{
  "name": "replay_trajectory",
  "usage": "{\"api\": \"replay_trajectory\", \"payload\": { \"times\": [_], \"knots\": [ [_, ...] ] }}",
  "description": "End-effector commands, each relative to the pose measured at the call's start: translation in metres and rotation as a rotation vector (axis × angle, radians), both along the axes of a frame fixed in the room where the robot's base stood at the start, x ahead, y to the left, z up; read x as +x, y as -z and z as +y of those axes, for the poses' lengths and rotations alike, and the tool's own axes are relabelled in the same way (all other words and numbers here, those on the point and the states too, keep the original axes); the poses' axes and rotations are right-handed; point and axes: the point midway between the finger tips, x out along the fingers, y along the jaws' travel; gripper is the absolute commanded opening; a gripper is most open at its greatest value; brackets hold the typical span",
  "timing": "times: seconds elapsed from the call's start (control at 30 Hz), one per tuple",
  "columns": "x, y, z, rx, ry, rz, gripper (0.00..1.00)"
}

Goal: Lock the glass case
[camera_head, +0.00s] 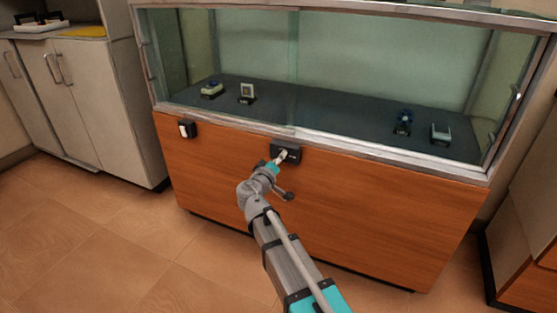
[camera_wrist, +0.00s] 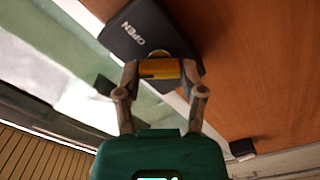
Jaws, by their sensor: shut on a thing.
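The glass case (camera_head: 335,142) has a metal-framed glass front above a wooden base. A black lock box (camera_head: 286,151) sits on the base just under the frame, near the middle. In the wrist view the lock box (camera_wrist: 135,35) carries the word OPEN and a round metal part. My gripper (camera_head: 279,159) is at the box's face. In the wrist view my gripper (camera_wrist: 160,75) is shut on a brass-coloured key-like piece (camera_wrist: 160,69), right against the round part. Whether the piece goes into the box or belongs to it I cannot tell.
A smaller black box with a white front (camera_head: 187,129) is on the base at left. Several small exhibits stand on the case's dark floor (camera_head: 320,115). A grey cabinet (camera_head: 105,115) stands at left and another wooden unit (camera_head: 525,250) at right. The tiled floor (camera_head: 110,240) is clear.

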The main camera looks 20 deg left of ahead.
Motion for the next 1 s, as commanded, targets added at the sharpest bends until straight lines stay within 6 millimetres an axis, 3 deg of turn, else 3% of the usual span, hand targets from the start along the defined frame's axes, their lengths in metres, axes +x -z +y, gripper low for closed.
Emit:
{"api": "replay_trajectory", "payload": {
  "times": [0.5, 1.0],
  "knots": [
    [0.0010, 0.0016, 0.0015, -0.455, 0.000, 0.036, 0.04],
    [0.0010, 0.0020, 0.0018, -0.617, -0.001, 0.048, 0.04]
  ]
}}
